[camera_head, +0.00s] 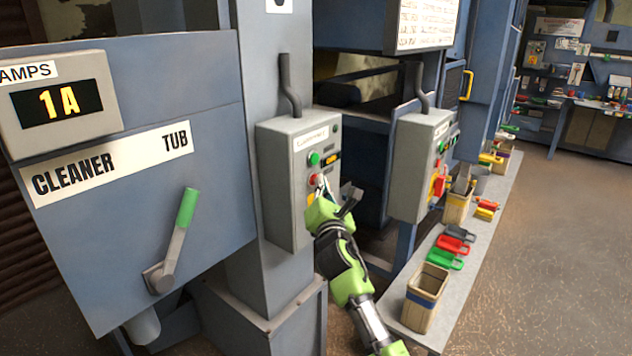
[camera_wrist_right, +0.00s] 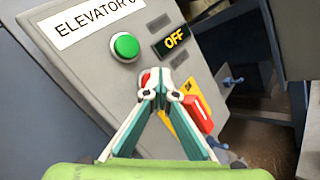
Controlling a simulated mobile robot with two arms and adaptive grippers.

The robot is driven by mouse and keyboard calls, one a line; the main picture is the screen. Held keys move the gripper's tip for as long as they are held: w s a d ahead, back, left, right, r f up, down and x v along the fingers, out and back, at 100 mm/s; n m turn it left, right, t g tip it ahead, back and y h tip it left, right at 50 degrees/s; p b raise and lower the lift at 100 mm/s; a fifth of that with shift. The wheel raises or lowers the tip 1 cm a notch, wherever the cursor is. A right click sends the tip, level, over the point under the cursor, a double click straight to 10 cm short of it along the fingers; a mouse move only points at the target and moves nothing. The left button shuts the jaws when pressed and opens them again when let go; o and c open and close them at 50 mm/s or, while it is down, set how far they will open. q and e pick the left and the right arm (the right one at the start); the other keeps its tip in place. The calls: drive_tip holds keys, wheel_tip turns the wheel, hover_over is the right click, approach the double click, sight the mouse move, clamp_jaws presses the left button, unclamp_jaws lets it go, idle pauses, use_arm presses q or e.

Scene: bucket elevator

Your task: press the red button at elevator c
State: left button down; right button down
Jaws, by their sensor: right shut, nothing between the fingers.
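The grey control box (camera_head: 290,185) with a label starting "ELEVATOR" (camera_wrist_right: 95,18) is mounted on a blue column; the label's last letter is cut off. Its round green button (camera_wrist_right: 125,47) and red button (camera_wrist_right: 146,78) show in the wrist view; the red one also shows in the head view (camera_head: 314,180). A small display (camera_wrist_right: 173,38) reads "OFF". My right gripper (camera_wrist_right: 155,92) is shut and empty, its tips right in front of the red button and partly hiding it. I cannot tell whether they touch it. My right gripper also shows in the head view (camera_head: 321,184). My left gripper is not in view.
A second grey control box (camera_head: 417,165) stands to the right. Below it, a grey ledge (camera_head: 465,290) holds a tan bin (camera_head: 424,298) and green, red and black padlock-like items. A lever with a green handle (camera_head: 187,208) juts out at the left. A red tag-like part (camera_wrist_right: 197,112) sits beside the gripper.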

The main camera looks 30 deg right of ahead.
idle(0.5)
drive_tip(key=shift+s+d+p, duration=0.25)
drive_tip(key=shift+s+p, duration=0.3)
drive_tip(key=shift+s, duration=0.2)
drive_tip(key=s, duration=0.1)
drive_tip(key=s+d+p, duration=0.1)
drive_tip(key=s, duration=0.1)
drive_tip(key=s+d+p, duration=0.1)
drive_tip(key=shift+s, duration=0.3)
drive_tip(key=shift+f, duration=0.15)
idle(0.5)
